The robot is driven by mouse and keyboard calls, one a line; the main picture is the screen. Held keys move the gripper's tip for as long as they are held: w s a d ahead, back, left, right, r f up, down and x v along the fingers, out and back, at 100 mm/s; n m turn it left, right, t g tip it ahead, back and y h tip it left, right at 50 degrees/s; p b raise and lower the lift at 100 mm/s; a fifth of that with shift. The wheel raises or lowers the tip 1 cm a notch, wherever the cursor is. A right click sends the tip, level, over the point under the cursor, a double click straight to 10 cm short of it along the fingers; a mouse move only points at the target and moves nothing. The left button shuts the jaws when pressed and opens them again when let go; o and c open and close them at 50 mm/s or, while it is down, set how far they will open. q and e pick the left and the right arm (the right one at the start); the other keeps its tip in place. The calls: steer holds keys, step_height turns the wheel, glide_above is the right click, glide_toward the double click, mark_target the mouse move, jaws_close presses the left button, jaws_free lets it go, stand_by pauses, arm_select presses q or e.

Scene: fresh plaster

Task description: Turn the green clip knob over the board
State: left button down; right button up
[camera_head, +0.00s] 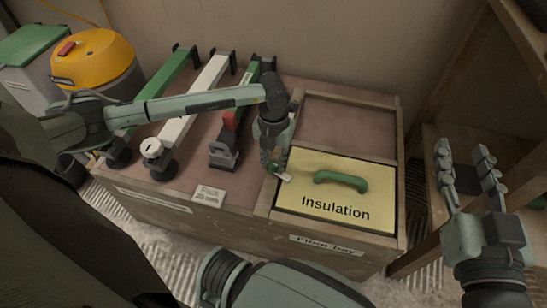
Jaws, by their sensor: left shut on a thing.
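The green clip knob (273,166) sits at the left edge of the yellow board marked "Insulation" (300,190). A pale clip arm (284,177) reaches from the knob over the board's upper left corner. My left gripper (272,158) points down and is shut on the knob, hiding part of it. The board lies flat in the front of the framed bay and has a green handle (341,181) on top. My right gripper (466,172) is open and empty, off the bench to the right.
Left of the bay lie a green bar (163,75), a white bar (205,85) and a tool with a red part (230,120). A small label plate (209,196) lies at the front edge. A yellow-topped vacuum (95,57) stands left. Wooden shelving (455,110) stands right.

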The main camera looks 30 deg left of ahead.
mark_target(274, 164)
arm_select(q)
steer(key=n+p, duration=0.1)
steer(key=n, duration=0.2)
steer(key=shift+r+n+p, duration=0.1)
steer(key=shift+n+p, duration=0.2)
steer(key=shift+n, duration=0.1)
steer(key=shift+w+n, duration=0.1)
steer(key=shift+n, duration=0.2)
arm_select(e)
steer(key=s+d+f+g+h, duration=0.2)
steer(key=d+f+g, duration=0.3)
steer(key=f, duration=0.4)
steer(key=shift+d+f+m+h, duration=0.2)
steer(key=shift+d+m+h, duration=0.1)
steer(key=shift+d+h, duration=0.2)
arm_select(q)
steer(key=c, duration=1.2)
jaws_free()
arm_select(e)
steer(key=shift+a, duration=0.1)
arm_select(q)
step_height(274, 164, up, 12)
